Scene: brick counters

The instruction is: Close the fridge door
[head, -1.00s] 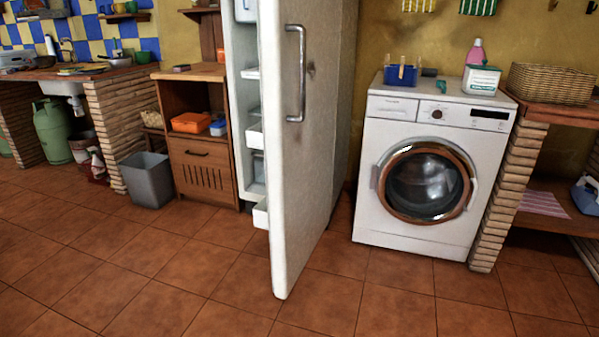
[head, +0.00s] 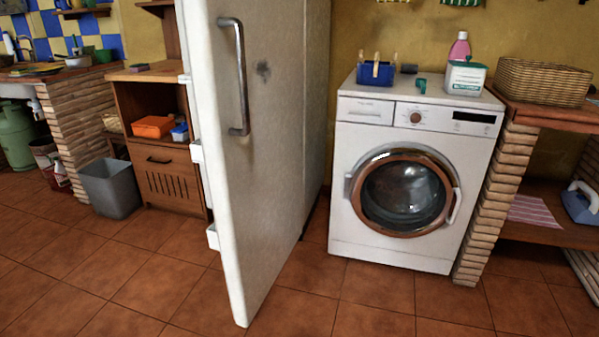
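The white fridge door (head: 252,170) stands open in the middle left of the head view, swung out toward me. Its outer face is turned to the right, and a long metal handle (head: 238,80) is fixed on its upper part. Door shelves (head: 197,155) show along its inner side at the left edge. The fridge body (head: 318,110) is behind the door, and its inside is mostly hidden. Neither of my grippers is in view.
A white washing machine (head: 415,180) stands right of the fridge. A wooden cabinet (head: 172,185) and a grey bin (head: 111,187) are to the left. A brick counter (head: 497,190) is at the right. The tiled floor (head: 330,300) in front is clear.

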